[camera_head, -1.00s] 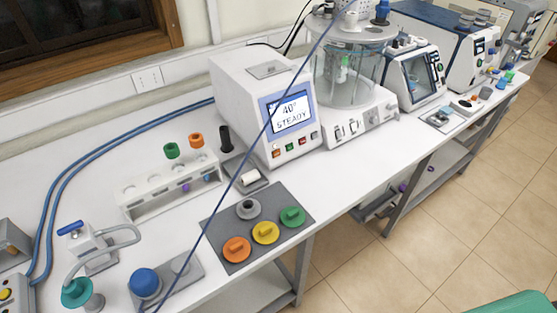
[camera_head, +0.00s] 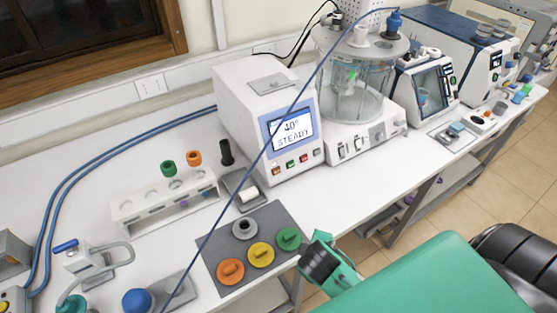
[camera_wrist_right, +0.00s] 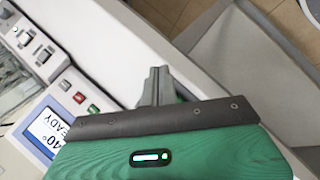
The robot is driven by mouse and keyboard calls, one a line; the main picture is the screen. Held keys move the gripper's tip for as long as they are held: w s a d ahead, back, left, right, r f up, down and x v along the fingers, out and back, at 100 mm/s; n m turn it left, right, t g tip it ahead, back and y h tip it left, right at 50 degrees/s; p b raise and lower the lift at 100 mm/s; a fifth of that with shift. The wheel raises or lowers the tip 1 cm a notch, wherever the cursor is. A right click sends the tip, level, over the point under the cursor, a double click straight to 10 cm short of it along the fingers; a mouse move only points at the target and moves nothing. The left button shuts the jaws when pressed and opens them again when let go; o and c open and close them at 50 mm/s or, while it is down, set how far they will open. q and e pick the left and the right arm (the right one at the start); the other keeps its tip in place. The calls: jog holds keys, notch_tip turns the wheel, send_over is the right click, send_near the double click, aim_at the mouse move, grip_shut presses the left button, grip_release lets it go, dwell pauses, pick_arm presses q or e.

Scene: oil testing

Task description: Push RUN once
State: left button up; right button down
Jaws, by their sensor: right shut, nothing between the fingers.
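The white tester (camera_head: 240,110) with a screen reading "40° STEADY" (camera_head: 291,128) stands at the back of the bench. Under its screen is a row of small buttons, among them an orange one (camera_head: 276,170), a green one (camera_head: 290,164) and a red one (camera_head: 304,158). Their labels are too small to read, so I cannot tell which is RUN. My right gripper (camera_head: 318,240) is in front of and below the tester, at the bench's front edge, apart from the buttons. In the right wrist view its fingers (camera_wrist_right: 157,84) are together and empty. My left gripper is out of view.
A grey mat (camera_head: 213,253) with orange, yellow, green and grey caps lies left of my right gripper. A glass-chamber device (camera_head: 350,90) stands right of the tester. A vial rack (camera_head: 150,207) stands to the left. The bench strip before the tester is clear.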

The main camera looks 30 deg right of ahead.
aim_at(291, 165)
jog(key=w+d+n+t+h, duration=0.1)
jog(key=w+n, duration=0.1)
jog(key=w+d+r+n+t+h, duration=0.1)
jog(key=w+d+n, duration=0.1)
jog(key=w, duration=0.1)
jog(key=w+d+r+n+t+h, duration=0.1)
jog(key=w+n+h, duration=0.1)
jog(key=w, duration=0.1)
jog(key=shift+w+d+r+n, duration=0.15)
jog(key=shift+w+d+n, duration=0.1)
jog(key=shift+n, duration=0.15)
jog(key=w+d+r+n+t+h, duration=0.2)
jog(key=w+r+n+t, duration=0.2)
jog(key=w+n, duration=0.3)
jog(key=shift+w+d+r+n+h, duration=0.3)
jog(key=shift+w+d+r+n, duration=0.1)
jog(key=shift+n, duration=0.1)
jog(key=shift+f, duration=0.1)
jog(key=w+f+b, duration=0.1)
jog(key=w, duration=0.1)
jog(key=w+b, duration=0.2)
jog(key=w+f+b, duration=0.1)
jog(key=w, duration=0.1)
jog(key=shift+a+f+b, duration=0.25)
jog(key=shift+f+b, duration=0.1)
jog(key=shift+w+a+f, duration=0.1)
jog(key=shift+w+f, duration=0.15)
jog(key=shift+w, duration=0.8)
jog(key=shift+w, duration=0.1)
